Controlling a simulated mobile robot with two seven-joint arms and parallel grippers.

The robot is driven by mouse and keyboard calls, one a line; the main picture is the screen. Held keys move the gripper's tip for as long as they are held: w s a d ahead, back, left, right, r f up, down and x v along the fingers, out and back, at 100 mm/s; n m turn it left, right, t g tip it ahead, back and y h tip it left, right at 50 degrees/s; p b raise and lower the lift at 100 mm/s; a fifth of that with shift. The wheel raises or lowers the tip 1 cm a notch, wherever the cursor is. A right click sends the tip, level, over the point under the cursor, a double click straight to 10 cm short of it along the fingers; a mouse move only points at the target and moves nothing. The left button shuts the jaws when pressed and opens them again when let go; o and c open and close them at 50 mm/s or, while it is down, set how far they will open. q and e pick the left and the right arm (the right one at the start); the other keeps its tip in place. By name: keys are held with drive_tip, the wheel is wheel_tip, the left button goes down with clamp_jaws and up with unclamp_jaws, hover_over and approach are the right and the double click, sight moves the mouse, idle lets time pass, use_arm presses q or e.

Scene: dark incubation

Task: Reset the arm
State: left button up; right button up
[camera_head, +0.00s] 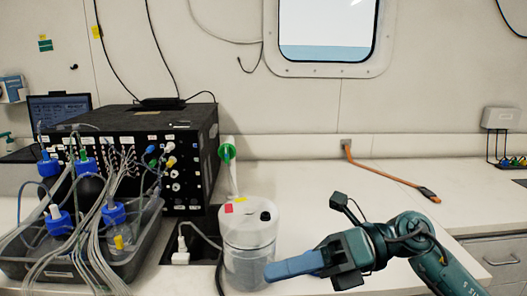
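My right arm (420,252) comes in from the lower right, over the white bench. My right gripper (270,274) points left, with its blue fingers at the right side of a translucent white cylindrical container (243,262). The fingers overlap from this side, so I cannot tell whether they are open or shut, or whether they touch the container. The container stands upright and has a red and a yellow label and a black knob on top. My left gripper is not in view.
A black instrument box (190,140) stands at the left, behind a grey tray (130,262) of blue-capped bottles and tubing. A green-capped tube (227,153) is behind the container. The bench (310,190) between is clear.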

drive_tip(key=w+d+f+m+t+h, duration=0.1)
drive_tip(key=w+d+f+m+t, duration=0.15)
drive_tip(key=m+t, duration=0.6)
drive_tip(key=w+d+f+m+t, duration=0.1)
drive_tip(key=f+m+t, duration=0.4)
drive_tip(key=m, duration=0.6)
drive_tip(key=w+d+f+m+t+h, duration=0.1)
drive_tip(key=w+d+f+m+t, duration=0.1)
drive_tip(key=m+t, duration=0.7)
drive_tip(key=s+d+f+m+g+h, duration=0.1)
drive_tip(key=d+f+m+h, duration=0.1)
drive_tip(key=f+m+h, duration=0.3)
drive_tip(key=s+d+f+m+g+h, duration=0.2)
drive_tip(key=f+m+h, duration=0.15)
drive_tip(key=f, duration=0.35)
use_arm(q)
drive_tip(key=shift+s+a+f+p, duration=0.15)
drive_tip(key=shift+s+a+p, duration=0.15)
drive_tip(key=shift+p, duration=0.25)
use_arm(e)
drive_tip(key=s+d+f+m+g+h, duration=0.1)
drive_tip(key=s+f+m+g, duration=0.4)
drive_tip(key=s+f, duration=0.6)
wheel_tip(320, 180, down, 2)
drive_tip(key=shift+d+f+m+g+h, duration=0.25)
drive_tip(key=shift+d+m+g+h, duration=0.15)
drive_tip(key=shift+h, duration=0.25)
